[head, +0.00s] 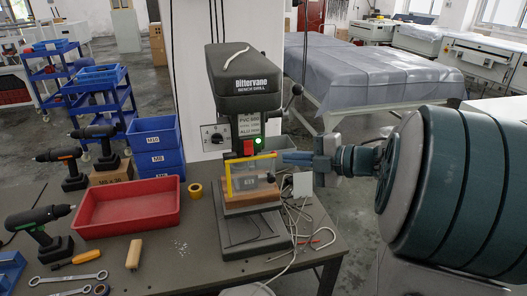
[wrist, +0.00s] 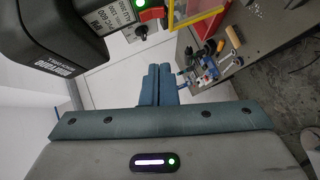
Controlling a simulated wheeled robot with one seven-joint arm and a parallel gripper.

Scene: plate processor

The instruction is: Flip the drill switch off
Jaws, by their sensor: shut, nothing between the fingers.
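The bench drill (head: 243,85) stands on the workbench with a dark grey head. Its front carries a lit green lamp (head: 258,142) beside a red switch part (head: 248,148). The lamp and red part (wrist: 152,14) also show at the top of the wrist view, with a small dark knob (wrist: 141,33) near them. I cannot tell the switch lever's exact position. My gripper (head: 284,158) is to the right of the drill front, a little below the lamp. Its blue fingers (wrist: 158,72) are together and empty, apart from the red part in the wrist view.
A yellow-framed guard (head: 229,176) stands in front of the chuck, close to my fingers. A dial plate (head: 215,137) is on the drill's left. Cables (head: 296,215) hang at its right. A red tray (head: 127,208), blue bins (head: 156,158) and cordless drills fill the left bench.

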